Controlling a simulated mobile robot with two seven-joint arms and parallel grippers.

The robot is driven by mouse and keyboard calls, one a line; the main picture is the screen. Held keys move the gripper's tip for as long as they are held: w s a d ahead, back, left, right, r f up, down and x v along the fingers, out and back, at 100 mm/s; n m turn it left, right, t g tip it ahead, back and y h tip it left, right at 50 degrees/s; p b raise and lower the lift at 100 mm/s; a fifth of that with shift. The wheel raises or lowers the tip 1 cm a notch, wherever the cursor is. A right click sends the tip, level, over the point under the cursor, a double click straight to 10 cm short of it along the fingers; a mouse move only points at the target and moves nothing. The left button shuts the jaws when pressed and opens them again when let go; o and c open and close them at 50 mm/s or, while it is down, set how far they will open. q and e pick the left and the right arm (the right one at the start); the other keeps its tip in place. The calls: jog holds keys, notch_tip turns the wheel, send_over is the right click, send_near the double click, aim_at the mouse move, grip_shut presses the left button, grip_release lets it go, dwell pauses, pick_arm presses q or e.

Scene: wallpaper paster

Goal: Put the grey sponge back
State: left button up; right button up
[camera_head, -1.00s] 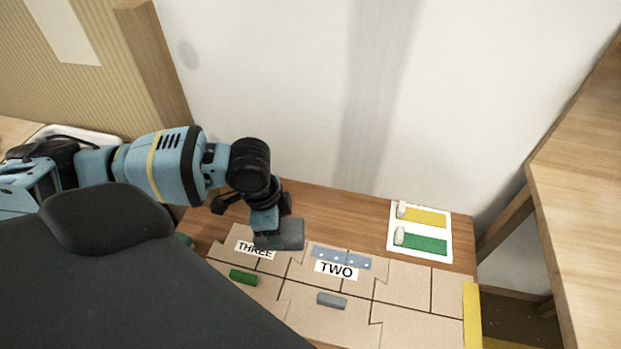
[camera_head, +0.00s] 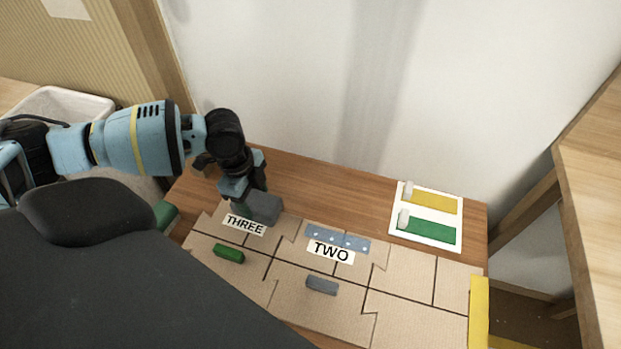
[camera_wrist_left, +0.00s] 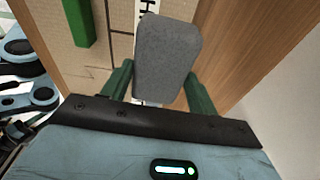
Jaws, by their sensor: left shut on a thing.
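The grey sponge (camera_head: 262,208) is a rounded block held by my left gripper (camera_head: 247,198) at the far left corner of the beige board, close by the label THREE (camera_head: 245,225). In the left wrist view the sponge (camera_wrist_left: 168,52) sits between the green fingers of the left gripper (camera_wrist_left: 160,78), which is shut on it. It hides part of the label there. Whether the sponge touches the surface below is hard to tell. My right gripper is not in view.
The beige puzzle-like board (camera_head: 405,270) carries a green block (camera_head: 229,253), a grey block (camera_head: 321,285), a blue dotted strip (camera_head: 338,238) and the label TWO (camera_head: 331,251). A white card (camera_head: 427,215) with yellow and green bars lies at right. Wood is bare behind the board.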

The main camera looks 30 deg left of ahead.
pick_arm(q)
jog(key=w+d+b, duration=0.1)
jog(key=w, duration=0.3)
jog(key=w+d+f+b, duration=0.1)
jog(key=w+d, duration=0.1)
jog(key=w, duration=0.2)
jog(key=w+d+b, duration=0.1)
jog(key=w, duration=0.3)
jog(key=shift+w+d+f, duration=0.2)
jog(key=shift+d, duration=0.1)
jog(key=shift+w+d+b, duration=0.25)
jog(key=shift+w+b, duration=0.1)
jog(key=shift+w, duration=0.25)
jog(key=shift+w+d+f+b, duration=0.1)
jog(key=shift+w+f+b, duration=0.1)
jog(key=shift+w+f, duration=0.3)
jog(key=shift+w+d+f+b, duration=0.1)
jog(key=shift+w+f+b, duration=0.1)
jog(key=shift+f, duration=0.95)
jog(key=shift+f, duration=0.2)
jog(key=o, duration=1)
